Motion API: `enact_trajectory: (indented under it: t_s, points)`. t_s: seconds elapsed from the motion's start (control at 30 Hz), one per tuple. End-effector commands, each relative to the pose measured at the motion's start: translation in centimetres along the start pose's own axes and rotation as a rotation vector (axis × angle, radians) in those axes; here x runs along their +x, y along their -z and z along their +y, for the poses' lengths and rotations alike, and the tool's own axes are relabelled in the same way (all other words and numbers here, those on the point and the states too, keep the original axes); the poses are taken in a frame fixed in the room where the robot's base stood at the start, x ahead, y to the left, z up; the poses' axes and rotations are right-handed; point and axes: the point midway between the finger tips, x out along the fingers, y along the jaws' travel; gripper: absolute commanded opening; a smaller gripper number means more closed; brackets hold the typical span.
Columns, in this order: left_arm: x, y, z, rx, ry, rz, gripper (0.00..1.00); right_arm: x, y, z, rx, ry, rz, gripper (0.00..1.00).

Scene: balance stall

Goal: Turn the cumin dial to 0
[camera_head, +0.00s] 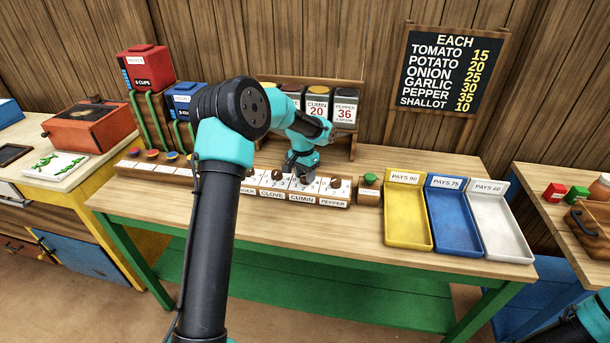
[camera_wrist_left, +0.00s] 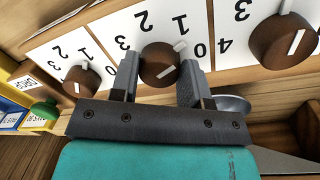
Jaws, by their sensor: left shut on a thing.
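The cumin dial (camera_wrist_left: 155,64) is a round brown knob on a white card, the middle of three knobs in the left wrist view. Its white mark slants up and right, toward the side of the card with 1 and 0; I cannot tell the exact reading. My left gripper (camera_wrist_left: 158,85) is shut on this knob, one finger on each side. In the head view my left gripper (camera_head: 302,172) is down on the dial row above the CUMIN label (camera_head: 302,199) and hides the knob. My right gripper is out of view.
The pepper dial (camera_wrist_left: 80,82) and clove dial (camera_wrist_left: 283,40) stand close on either side. A green button (camera_head: 370,180) is right of the row. Yellow, blue and white trays (camera_head: 407,243) fill the right of the table. Spice jars (camera_head: 345,108) stand behind.

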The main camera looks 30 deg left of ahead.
Motion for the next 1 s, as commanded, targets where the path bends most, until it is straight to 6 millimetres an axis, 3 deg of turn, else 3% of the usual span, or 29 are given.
enact_trajectory:
  t_s: [0.5, 1.0]
  points:
    - [-0.05, 0.12, -0.04, 0.392, 0.0, -0.03, 0.19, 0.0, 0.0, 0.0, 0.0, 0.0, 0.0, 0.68]
    - [-0.08, 0.14, -0.05, 0.479, 0.001, -0.037, 0.19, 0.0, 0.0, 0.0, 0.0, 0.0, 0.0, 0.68]
